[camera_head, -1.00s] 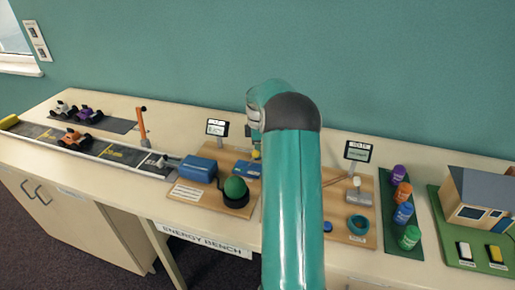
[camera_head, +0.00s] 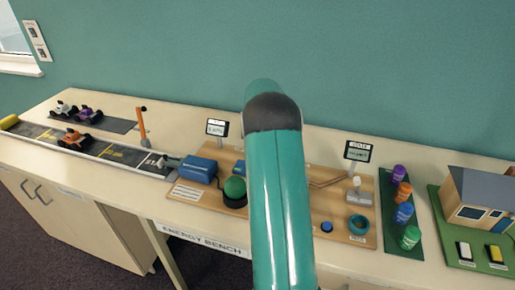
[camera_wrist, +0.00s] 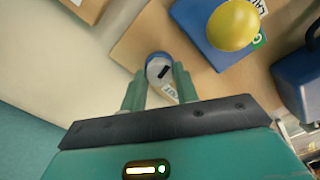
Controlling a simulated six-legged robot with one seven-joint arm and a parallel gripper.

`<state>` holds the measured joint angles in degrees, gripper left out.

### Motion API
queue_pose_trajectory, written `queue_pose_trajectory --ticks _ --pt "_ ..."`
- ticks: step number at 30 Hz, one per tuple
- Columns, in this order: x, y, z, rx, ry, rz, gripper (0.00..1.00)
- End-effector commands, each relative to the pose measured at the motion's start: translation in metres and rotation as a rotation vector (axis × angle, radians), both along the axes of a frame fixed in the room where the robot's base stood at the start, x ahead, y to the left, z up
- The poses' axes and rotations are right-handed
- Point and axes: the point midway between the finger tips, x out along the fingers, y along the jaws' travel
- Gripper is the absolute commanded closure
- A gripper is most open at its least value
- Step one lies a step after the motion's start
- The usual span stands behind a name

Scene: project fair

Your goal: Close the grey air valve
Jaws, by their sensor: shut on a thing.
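The grey air valve (camera_wrist: 159,66) is a round grey knob with a dark slot mark and a blue edge, in the upper middle of the wrist view. My gripper (camera_wrist: 158,84) has its two teal fingers on either side of the knob, shut on it. A small white label, partly hidden, lies beside the knob between the fingers. In the head view my teal arm covers the valve and the gripper.
A yellow ball (camera_wrist: 233,25) sits on a blue block (camera_wrist: 208,50) close to the valve. A dark blue body (camera_wrist: 299,85) stands at the right of the wrist view.

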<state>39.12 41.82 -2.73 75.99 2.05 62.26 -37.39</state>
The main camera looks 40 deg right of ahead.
Motion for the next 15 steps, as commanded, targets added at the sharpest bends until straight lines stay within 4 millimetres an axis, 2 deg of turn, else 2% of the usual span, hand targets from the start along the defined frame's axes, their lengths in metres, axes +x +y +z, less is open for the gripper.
queue_pose_trajectory --ticks 6,15 --pt "0.0006 -0.0002 0.0014 -0.001 -0.002 -0.138 0.93" --pt "0.001 0.0001 0.0015 -0.001 -0.003 -0.229 0.93"
